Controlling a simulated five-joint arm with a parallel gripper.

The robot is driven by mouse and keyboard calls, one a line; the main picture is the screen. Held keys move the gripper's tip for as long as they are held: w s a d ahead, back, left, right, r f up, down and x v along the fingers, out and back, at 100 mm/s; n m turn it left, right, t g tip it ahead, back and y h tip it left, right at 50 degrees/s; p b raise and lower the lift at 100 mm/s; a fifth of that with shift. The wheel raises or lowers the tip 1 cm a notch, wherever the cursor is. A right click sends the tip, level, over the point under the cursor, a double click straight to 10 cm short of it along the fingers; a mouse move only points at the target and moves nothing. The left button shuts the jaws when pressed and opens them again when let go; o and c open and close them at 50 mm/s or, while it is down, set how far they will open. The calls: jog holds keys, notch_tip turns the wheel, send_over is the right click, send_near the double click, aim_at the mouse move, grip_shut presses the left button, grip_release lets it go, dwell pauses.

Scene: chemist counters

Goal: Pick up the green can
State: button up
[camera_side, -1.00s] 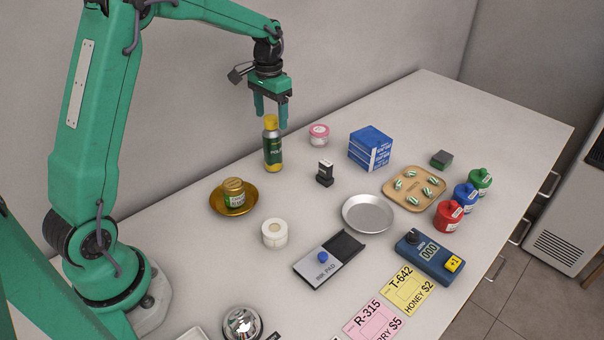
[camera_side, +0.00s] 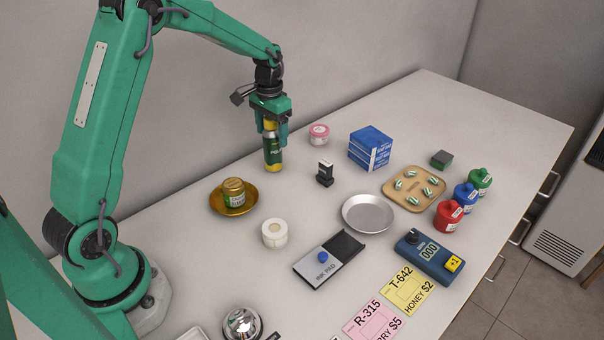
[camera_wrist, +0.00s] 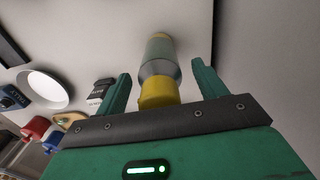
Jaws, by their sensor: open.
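The green can (camera_side: 272,157) has a yellow cap and a yellow base and stands upright on the counter in the side view. My gripper (camera_side: 275,137) is above it, pointing down, with its fingers around the can's upper part. In the wrist view the can (camera_wrist: 160,58) lies between the two open fingers of my gripper (camera_wrist: 158,82), its yellow cap nearest the palm. Gaps show between the can and both fingers there. The fingers partly hide the can's top in the side view.
A gold dish (camera_side: 222,207) with a jar (camera_side: 234,192) stands left of the can. A small black-and-white item (camera_side: 325,174), a pink-lidded jar (camera_side: 319,134) and blue boxes (camera_side: 370,148) stand to its right. A paper roll (camera_side: 274,233) is in front. Bare counter surrounds the can.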

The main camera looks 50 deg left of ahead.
grip_shut()
dwell(0.4)
jog(key=shift+r, duration=0.15)
jog(key=shift+r, duration=0.5)
jog(key=r, duration=0.3)
jog(key=shift+d+r, duration=0.15)
jog(key=shift+d, duration=0.05)
jog(key=s+d+r, duration=0.3)
jog(key=d+r, duration=0.3)
jog(key=d, duration=0.5)
jog(key=shift+r, duration=0.25)
jog(key=shift+s+a, duration=0.1)
